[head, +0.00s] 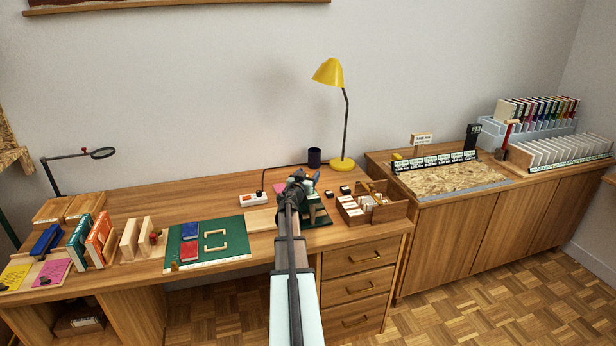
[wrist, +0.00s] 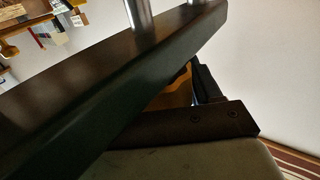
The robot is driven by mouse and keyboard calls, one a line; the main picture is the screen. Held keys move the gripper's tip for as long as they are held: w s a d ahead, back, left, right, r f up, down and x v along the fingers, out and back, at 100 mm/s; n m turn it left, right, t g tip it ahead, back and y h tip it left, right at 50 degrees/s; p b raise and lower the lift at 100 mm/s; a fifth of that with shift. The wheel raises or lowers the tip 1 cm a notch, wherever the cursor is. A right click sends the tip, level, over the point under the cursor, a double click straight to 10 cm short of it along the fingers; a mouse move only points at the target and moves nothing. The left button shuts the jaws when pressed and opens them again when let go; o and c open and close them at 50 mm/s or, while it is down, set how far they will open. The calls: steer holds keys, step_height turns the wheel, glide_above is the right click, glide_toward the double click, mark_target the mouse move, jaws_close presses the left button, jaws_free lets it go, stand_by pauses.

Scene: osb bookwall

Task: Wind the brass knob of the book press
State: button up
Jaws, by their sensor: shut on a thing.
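The book press (head: 318,214) stands on the desk right of centre, mostly hidden behind my arm in the head view. In the wrist view its dark crossbeam (wrist: 100,75) runs diagonally across the picture, with two bright metal posts (wrist: 140,15) rising from it. A brass-coloured part, which looks like the knob (wrist: 178,92), shows partly behind the beam, against my gripper's dark fingers (wrist: 202,88). My gripper (head: 299,180) is at the top of the press in the head view, shut on the knob. The beam and my arm hide most of the grip.
A wooden box of cards (head: 385,213) stands close right of the press. A yellow lamp (head: 342,163) and a dark cup (head: 314,157) stand behind it. A green mat (head: 190,262) with small books lies to the left. A white power strip (head: 253,199) lies behind left.

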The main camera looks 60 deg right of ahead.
steer(key=o, duration=1)
steer(key=shift+c, duration=0.2)
steer(key=s+a, duration=0.2)
steer(key=a, duration=1.1)
steer(key=shift+a, duration=0.3)
steer(key=shift+s, duration=0.1)
